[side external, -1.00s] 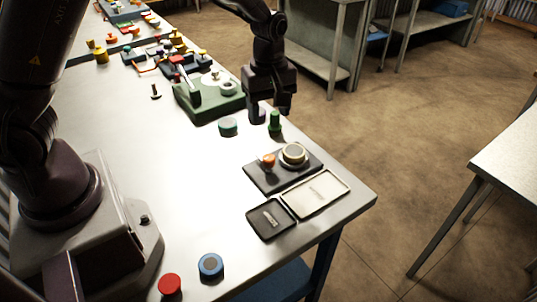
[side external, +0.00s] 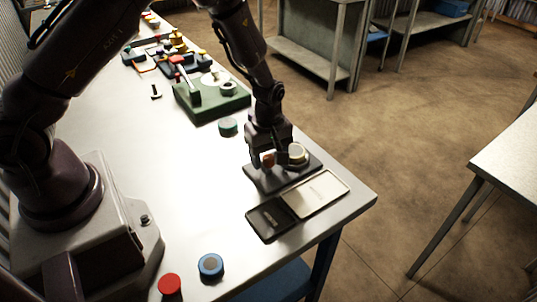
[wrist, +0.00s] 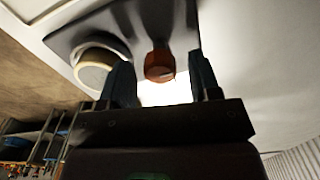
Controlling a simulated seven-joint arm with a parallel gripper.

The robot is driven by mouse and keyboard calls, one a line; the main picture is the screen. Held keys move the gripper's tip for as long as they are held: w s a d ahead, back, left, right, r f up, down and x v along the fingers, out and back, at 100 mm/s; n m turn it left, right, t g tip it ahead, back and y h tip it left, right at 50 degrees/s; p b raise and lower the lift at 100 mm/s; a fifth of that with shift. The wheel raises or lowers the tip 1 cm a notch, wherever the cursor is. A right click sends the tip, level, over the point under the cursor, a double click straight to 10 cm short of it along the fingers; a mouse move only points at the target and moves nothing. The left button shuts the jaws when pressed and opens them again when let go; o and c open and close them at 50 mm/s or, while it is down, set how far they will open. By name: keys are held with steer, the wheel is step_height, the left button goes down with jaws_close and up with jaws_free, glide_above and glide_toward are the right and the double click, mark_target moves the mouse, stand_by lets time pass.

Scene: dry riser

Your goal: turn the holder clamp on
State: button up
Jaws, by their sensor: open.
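The holder is a dark plate (side external: 262,183) near the table's front right corner, bearing a round cream-and-dark ring (side external: 298,153) and an orange knob (side external: 268,159), which I take to be its clamp. My gripper (side external: 270,157) is low over the plate, pointing down at the knob. In the wrist view the orange knob (wrist: 160,66) lies between my two open fingers, with a visible gap on each side. The ring (wrist: 95,68) is to the left of the left finger. Whether the fingers touch the knob cannot be seen; they look apart from it.
A cream tray (side external: 318,193) and a small dark tray (side external: 270,218) lie in front of the plate. A green fixture (side external: 210,104) and a teal disc (side external: 228,127) stand behind. Blue (side external: 210,265) and red (side external: 169,285) round pieces sit at the front edge.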

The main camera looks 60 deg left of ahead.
steer(key=shift+c, duration=0.5)
steer(key=c, duration=0.8)
steer(key=shift+m, duration=0.3)
steer(key=m, duration=0.3)
steer(key=shift+m, duration=0.3)
steer(key=m, duration=0.4)
steer(key=shift+m, duration=0.3)
steer(key=m, duration=0.4)
steer(key=shift+m, duration=0.3)
steer(key=shift+w+m, duration=0.1)
steer(key=shift+m, duration=2.1)
